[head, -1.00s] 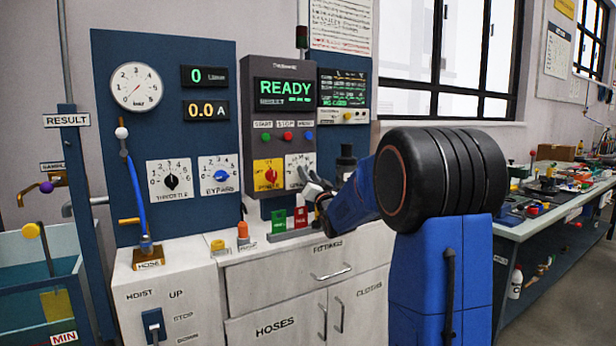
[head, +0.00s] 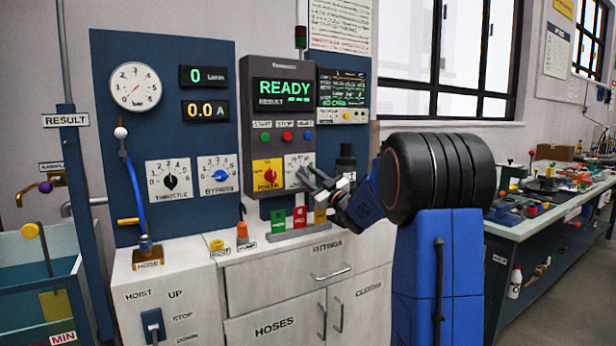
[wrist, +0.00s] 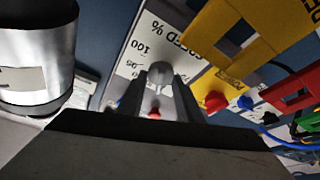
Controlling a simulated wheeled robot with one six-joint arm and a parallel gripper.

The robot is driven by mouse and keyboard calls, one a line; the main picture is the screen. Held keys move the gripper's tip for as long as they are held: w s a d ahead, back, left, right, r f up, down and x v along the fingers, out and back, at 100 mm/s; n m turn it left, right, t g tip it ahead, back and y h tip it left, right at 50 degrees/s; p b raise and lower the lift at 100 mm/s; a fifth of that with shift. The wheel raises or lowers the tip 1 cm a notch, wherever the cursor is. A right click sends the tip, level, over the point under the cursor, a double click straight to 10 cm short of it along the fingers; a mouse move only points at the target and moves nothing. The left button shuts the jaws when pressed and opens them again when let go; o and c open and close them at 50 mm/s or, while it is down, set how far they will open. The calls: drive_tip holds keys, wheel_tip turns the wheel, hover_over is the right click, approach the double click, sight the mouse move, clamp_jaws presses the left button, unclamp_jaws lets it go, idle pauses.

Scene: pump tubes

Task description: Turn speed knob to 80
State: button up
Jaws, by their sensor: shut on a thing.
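The speed dial (head: 294,160) is a white plate at the lower right of the grey control box, right of the yellow power plate. The wrist view shows its "SPEED %" lettering and a "100" mark on the plate (wrist: 141,50). The grey speed knob (wrist: 160,72) sits between the two fingers of my gripper (wrist: 162,92), which is shut on it. In the head view my gripper (head: 306,178) reaches the dial from the lower right. The fingers cover the knob there, and its pointer setting cannot be read.
The power plate with its red knob (head: 269,174) is close on the left. Green (head: 278,219), red (head: 300,216) and yellow tags stand below the gripper. The display (head: 284,91) above reads READY.

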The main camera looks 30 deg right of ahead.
drive_tip(key=shift+n+g+y, duration=0.3)
drive_tip(key=shift+n+y, duration=0.2)
drive_tip(key=shift+n, duration=0.5)
drive_tip(key=o, duration=1)
drive_tip(key=shift+o, duration=0.2)
drive_tip(key=v, duration=1.7)
drive_tip(key=shift+s, duration=0.15)
drive_tip(key=shift+d+f, duration=0.1)
